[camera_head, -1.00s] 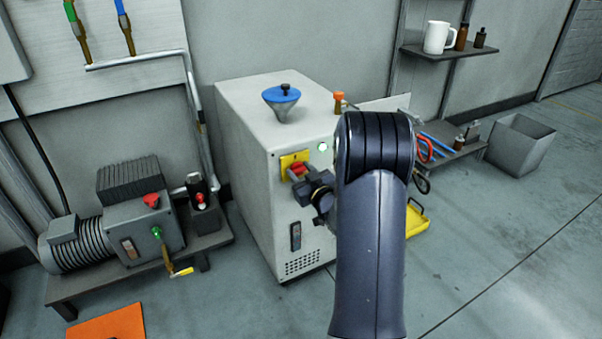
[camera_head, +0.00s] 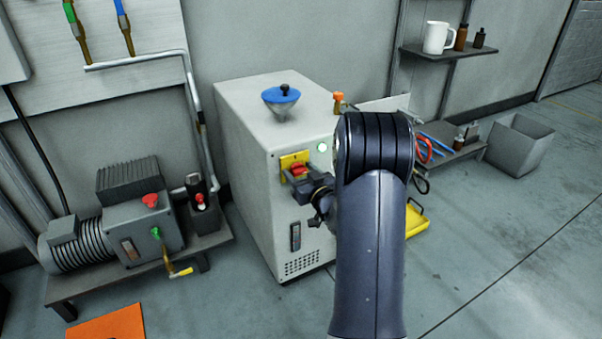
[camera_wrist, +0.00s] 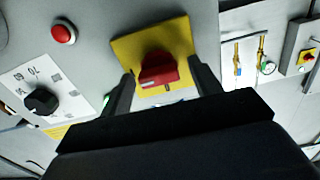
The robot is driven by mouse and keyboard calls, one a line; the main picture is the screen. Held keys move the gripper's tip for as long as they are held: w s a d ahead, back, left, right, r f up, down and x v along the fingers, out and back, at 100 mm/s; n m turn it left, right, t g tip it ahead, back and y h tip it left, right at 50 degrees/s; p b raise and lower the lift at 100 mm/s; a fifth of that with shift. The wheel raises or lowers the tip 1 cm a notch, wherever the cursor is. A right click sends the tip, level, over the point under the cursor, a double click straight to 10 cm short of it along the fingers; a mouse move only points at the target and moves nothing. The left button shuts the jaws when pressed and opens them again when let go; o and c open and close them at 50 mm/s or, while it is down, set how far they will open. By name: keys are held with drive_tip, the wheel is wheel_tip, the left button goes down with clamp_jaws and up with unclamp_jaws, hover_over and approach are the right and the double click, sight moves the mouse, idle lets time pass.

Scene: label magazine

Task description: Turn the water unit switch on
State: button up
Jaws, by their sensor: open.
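The water unit (camera_head: 245,125) is a pale grey cabinet against the wall. Its switch is a red knob (camera_head: 299,169) on a yellow plate (camera_head: 288,159) high on the front face. In the wrist view the red knob (camera_wrist: 158,70) stands out from the tilted yellow plate (camera_wrist: 130,50). My gripper (camera_wrist: 162,84) is open, with one finger on each side of the knob. I cannot tell whether either finger touches it. In the head view my gripper (camera_head: 301,180) is at the switch, and my arm hides part of the cabinet's right side.
A green lamp (camera_head: 322,147) glows near the switch. The wrist view shows a red button (camera_wrist: 63,33) and a black dial (camera_wrist: 40,101) on the panel. A blue-topped funnel (camera_head: 281,95) stands on the cabinet. A motor pump (camera_head: 130,225) is to the left.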

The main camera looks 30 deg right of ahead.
drive_tip(key=s+p, duration=0.1)
drive_tip(key=s, duration=0.9)
drive_tip(key=shift+s+d+p, duration=0.2)
drive_tip(key=shift+s+p, duration=0.15)
drive_tip(key=shift+s, duration=0.05)
drive_tip(key=w+b, duration=0.1)
drive_tip(key=w, duration=1)
drive_tip(key=shift+a+b, duration=0.2)
drive_tip(key=shift+b, duration=0.2)
drive_tip(key=shift+n, duration=0.6)
drive_tip(key=shift+s, duration=0.1)
